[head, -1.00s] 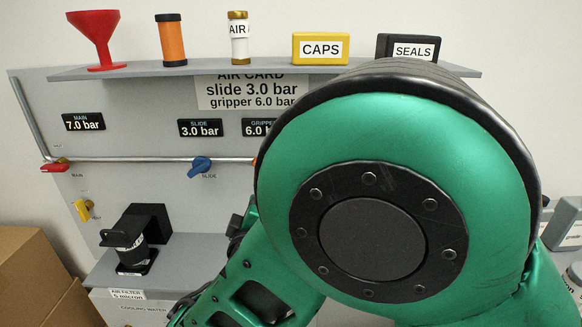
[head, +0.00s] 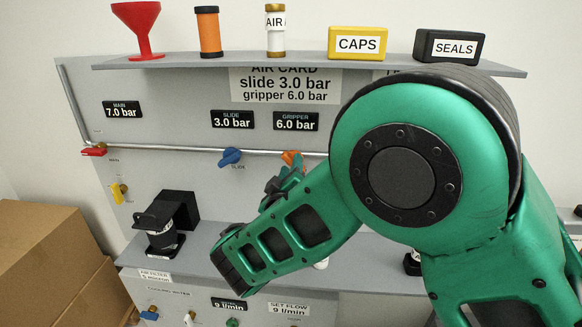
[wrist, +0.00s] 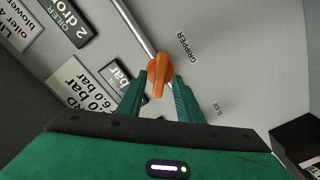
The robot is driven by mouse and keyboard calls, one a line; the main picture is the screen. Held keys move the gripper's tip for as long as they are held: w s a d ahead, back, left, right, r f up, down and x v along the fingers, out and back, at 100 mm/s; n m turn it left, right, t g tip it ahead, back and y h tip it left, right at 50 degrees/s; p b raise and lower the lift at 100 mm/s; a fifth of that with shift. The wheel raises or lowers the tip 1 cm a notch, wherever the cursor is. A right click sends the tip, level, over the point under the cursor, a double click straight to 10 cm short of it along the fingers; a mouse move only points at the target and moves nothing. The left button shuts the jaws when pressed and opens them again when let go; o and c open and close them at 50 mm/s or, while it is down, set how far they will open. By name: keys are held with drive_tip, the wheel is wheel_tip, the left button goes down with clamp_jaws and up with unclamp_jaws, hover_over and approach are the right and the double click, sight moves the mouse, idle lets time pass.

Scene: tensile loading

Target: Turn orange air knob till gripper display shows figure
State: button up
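The orange air knob (head: 291,157) sits on the pipe below the gripper display (head: 296,121), which reads 6.0 bar. The air card (head: 285,87) above reads slide 3.0 bar, gripper 6.0 bar. In the wrist view the orange knob (wrist: 159,76) is just ahead of my fingertips, beside the printed word GRIPPER. My gripper (wrist: 160,92) is open, one finger to each side of the knob, with gaps showing. One finger partly covers a display ending in "bar" (wrist: 122,78). In the head view my arm hides most of my gripper (head: 284,182).
The blue slide knob (head: 230,157) is left of the orange one, under the slide display (head: 232,119) at 3.0 bar. A red handle (head: 94,151) is farther left. A black air filter (head: 165,225) stands on the ledge below. The shelf (head: 310,64) overhangs the displays.

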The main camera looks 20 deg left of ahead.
drive_tip(key=shift+w+a, duration=0.15)
drive_tip(key=shift+w, duration=0.5)
clamp_jaws()
drive_tip(key=shift+m, duration=0.3)
unclamp_jaws()
